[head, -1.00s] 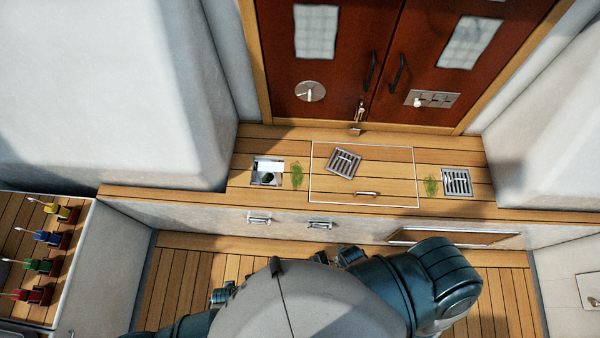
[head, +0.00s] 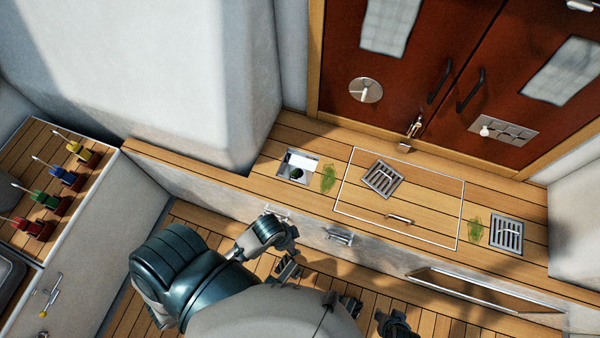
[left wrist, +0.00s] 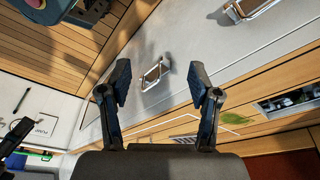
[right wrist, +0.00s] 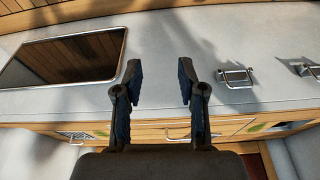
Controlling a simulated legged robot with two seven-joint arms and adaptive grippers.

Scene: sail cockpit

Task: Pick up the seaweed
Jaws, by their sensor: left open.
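Two green seaweed clumps lie on the wooden ledge. One clump (head: 328,178) is beside the open square drain (head: 312,161); the other clump (head: 475,229) is beside the grated drain (head: 507,235). Something dark green sits inside the open drain. My left gripper (head: 288,267) is low in front of the ledge, apart from the seaweed. In the left wrist view my left gripper (left wrist: 160,80) is open and empty, with a seaweed clump (left wrist: 235,118) beyond its right finger. My right gripper (right wrist: 160,82) is open and empty in the right wrist view, facing the ledge's front wall.
A loose drain grate (head: 383,179) lies within the white-outlined hatch (head: 437,228), near its handle. Metal handles (head: 340,236) stick out from the front wall. Red doors (head: 425,75) close the back. Coloured winch-like levers (head: 62,180) stand on the left bench.

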